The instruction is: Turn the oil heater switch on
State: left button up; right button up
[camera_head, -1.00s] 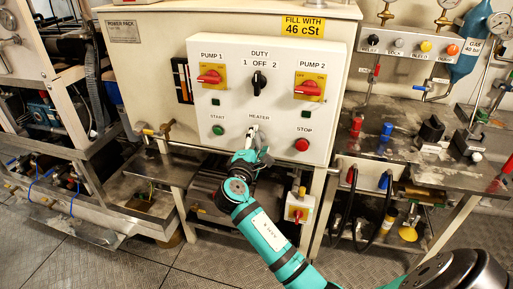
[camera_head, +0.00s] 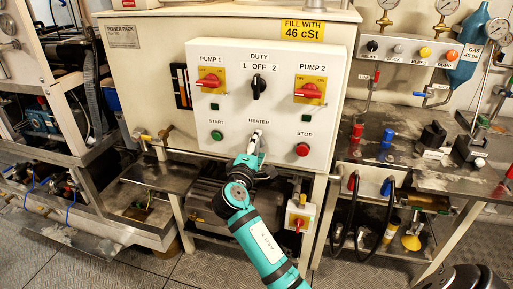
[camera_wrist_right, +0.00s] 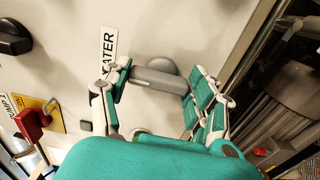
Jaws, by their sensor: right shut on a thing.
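The oil heater switch (camera_wrist_right: 158,80) is a grey lever with a rounded base. It sits below the "HEATER" label (camera_head: 259,121) at the lower middle of the white control panel (camera_head: 235,55). My right gripper (camera_head: 256,142) is at the switch, reaching up from below. In the right wrist view its two fingers (camera_wrist_right: 161,88) stand on either side of the lever and are shut on it. In the head view the gripper mostly hides the lever. My left gripper is not in view.
A green start button (camera_head: 216,135) and a red stop button (camera_head: 302,150) flank the switch. Above are the red pump 1 switch (camera_head: 210,82), black duty selector (camera_head: 259,86) and red pump 2 switch (camera_head: 308,91). A metal bench (camera_head: 465,185) stands to the right.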

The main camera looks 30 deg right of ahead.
jog(key=o, duration=1.2)
jog(key=v, duration=1.2)
jog(key=w+a+f+n+y+p, duration=0.1)
jog(key=a+f+n+y, duration=0.15)
jog(key=f, duration=0.85)
jog(key=w+a+f+n+y+p, duration=0.1)
jog(key=a+f+y, duration=0.25)
jog(key=f, duration=0.85)
jog(key=s+a+f+g+y+p, duration=0.15)
jog(key=s+f, duration=0.25)
jog(key=f, duration=0.4)
jog(key=s+a+f+g+y+b, duration=0.1)
jog(key=s+f+g+y, duration=0.2)
jog(key=f, duration=0.6)
jog(key=s+f+m+g+y+p, duration=0.2)
jog(key=s+f+m+g, duration=0.1)
jog(key=s+f, duration=1.1)
jog(key=s+d+f+m+g, duration=0.1)
jog(key=s+f+m, duration=0.1)
jog(key=s, duration=0.6)
jog(key=s+d+f+m+g, duration=0.1)
jog(key=s+f+m, duration=0.1)
jog(key=s, duration=0.7)
jog(key=s+d+f+m+g+y+p, duration=0.1)
jog(key=s+f+m, duration=0.1)
jog(key=s, duration=0.6)
jog(key=shift+s+d, duration=0.1)
jog(key=shift+s, duration=0.25)
